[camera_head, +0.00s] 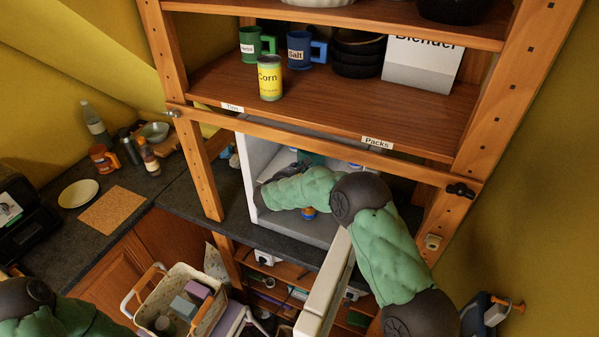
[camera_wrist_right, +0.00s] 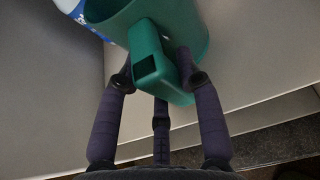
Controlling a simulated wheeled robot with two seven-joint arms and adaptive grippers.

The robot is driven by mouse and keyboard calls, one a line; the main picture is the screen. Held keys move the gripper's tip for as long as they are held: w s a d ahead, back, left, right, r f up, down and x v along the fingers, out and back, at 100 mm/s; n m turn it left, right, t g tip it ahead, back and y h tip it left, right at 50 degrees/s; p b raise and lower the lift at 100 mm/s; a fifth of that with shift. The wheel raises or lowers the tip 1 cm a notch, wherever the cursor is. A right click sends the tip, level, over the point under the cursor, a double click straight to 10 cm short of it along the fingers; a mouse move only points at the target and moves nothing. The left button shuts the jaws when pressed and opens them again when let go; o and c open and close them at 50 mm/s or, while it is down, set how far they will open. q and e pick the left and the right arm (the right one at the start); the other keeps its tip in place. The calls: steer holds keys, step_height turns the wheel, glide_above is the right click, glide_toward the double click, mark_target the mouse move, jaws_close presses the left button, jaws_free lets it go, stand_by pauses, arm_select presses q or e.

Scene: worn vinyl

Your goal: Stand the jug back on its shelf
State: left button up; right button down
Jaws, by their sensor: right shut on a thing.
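The jug (camera_wrist_right: 192,32) is teal, with a thick handle (camera_wrist_right: 148,58). In the right wrist view its handle is between the purple fingers of my right gripper (camera_wrist_right: 160,82), which is shut on it. A pale flat surface lies beneath or behind the jug; I cannot tell whether they touch. In the head view my right arm reaches into an open white cabinet (camera_head: 252,165), and a bit of teal (camera_head: 312,158) shows behind the arm. The arm hides most of that gripper. My left arm shows at the lower left, its gripper out of view.
Above is a wooden shelf (camera_head: 335,107) with mugs, a corn tin (camera_head: 270,78), dark bowls and a blender box (camera_head: 422,64). The cabinet's open door (camera_head: 325,285) stands beside my right arm. A blue-and-white item (camera_wrist_right: 72,8) is near the jug. A filled basket (camera_head: 150,312) stands lower left.

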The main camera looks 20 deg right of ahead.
steer(key=c, duration=0.8)
jaws_free()
steer(key=shift+c, duration=0.2)
steer(key=shift+a+r, duration=0.1)
steer(key=shift+r, duration=0.1)
steer(key=v, duration=1.2)
steer(key=shift+b, duration=0.3)
steer(key=shift+f, duration=0.1)
